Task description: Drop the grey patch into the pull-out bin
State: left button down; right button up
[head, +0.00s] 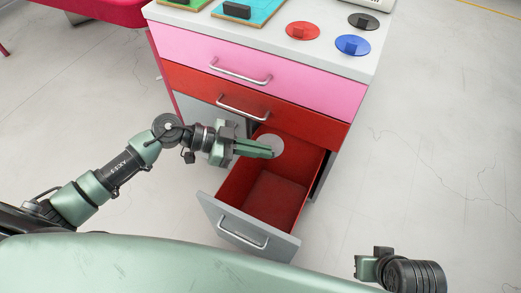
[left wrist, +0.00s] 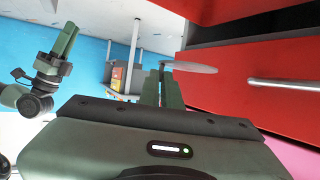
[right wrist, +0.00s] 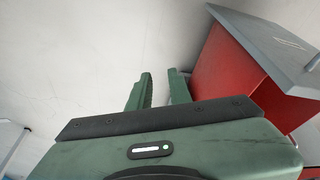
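The grey patch (head: 270,144) is a pale round disc at the fingertips of my left gripper (head: 262,149). In the left wrist view the disc (left wrist: 195,67) shows nearly edge-on, and the two fingers are close together on its small tab. The pull-out bin (head: 244,222) is the open bottom drawer, with a grey front and a red inside. The patch is above the back part of the bin's opening. My right gripper (head: 376,256) is low at the right, away from the cabinet. Its fingers (right wrist: 160,88) are apart with nothing between them.
The cabinet's red drawer (head: 285,105) and pink drawer (head: 300,72) are closed above the bin. On its top are a red patch (head: 302,30), a blue patch (head: 352,45), a black patch (head: 364,21) and boards (head: 250,10). The floor at right is clear.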

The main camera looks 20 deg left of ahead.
pick_arm(q)
jog(key=shift+f+b, duration=0.35)
jog(key=shift+f, duration=0.1)
pick_arm(e)
jog(key=shift+s+d+r, duration=0.1)
jog(key=shift+s+r, duration=0.25)
jog(key=shift+r, duration=0.25)
pick_arm(q)
jog(key=c, duration=1.5)
grip_release()
jog(key=shift+c, duration=0.2)
